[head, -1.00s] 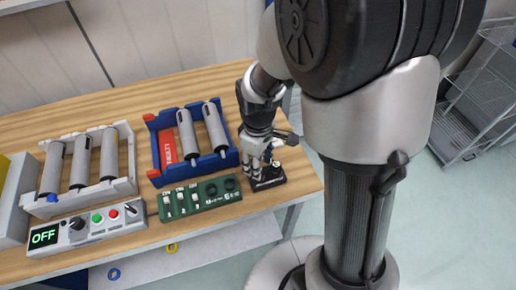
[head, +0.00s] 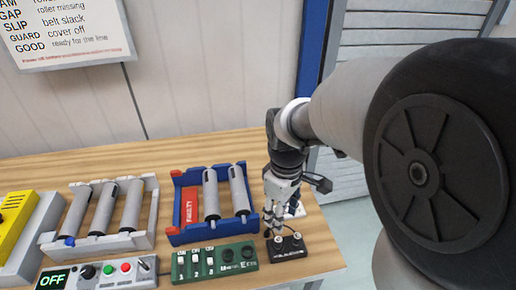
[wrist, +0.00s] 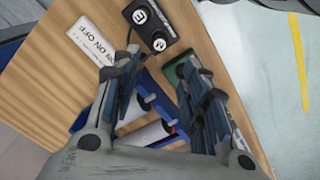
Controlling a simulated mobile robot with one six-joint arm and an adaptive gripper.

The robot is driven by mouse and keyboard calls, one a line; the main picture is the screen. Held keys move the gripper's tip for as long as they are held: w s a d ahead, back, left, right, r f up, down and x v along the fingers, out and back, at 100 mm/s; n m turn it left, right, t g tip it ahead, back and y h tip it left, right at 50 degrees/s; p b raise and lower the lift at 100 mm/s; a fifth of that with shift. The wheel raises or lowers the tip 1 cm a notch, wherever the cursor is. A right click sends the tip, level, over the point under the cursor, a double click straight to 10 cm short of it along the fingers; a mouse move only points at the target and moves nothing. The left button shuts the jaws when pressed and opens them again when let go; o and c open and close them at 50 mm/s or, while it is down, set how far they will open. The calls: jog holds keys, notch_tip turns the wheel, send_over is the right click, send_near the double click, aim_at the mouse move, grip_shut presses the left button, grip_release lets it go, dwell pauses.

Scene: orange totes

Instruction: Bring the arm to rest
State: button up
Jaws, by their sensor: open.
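My gripper (head: 277,212) is at the right end of the wooden table in the head view, pointing down just behind a black box with two round knobs (head: 288,249). In the wrist view my gripper (wrist: 162,82) has its two fingers apart with nothing held between them. The black box also shows beyond the fingertips in the wrist view (wrist: 150,25). Whether the fingers touch anything is hard to tell.
The blue roller tray (head: 183,235) with a red FAULTY tag (head: 190,206) stands left of my gripper. A green switch box (head: 215,262), a white roller tray (head: 145,240), an OFF panel (head: 100,274) and a white labelled plate (wrist: 90,42) are nearby. A sign (head: 68,62) hangs behind.

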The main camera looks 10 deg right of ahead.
jog(key=s+r+m+t, duration=0.4)
jog(key=s+r+m, duration=0.4)
jog(key=s, duration=0.7)
jog(key=shift+r+t, duration=0.3)
jog(key=shift+r, duration=0.65)
jog(key=shift+d, duration=0.1)
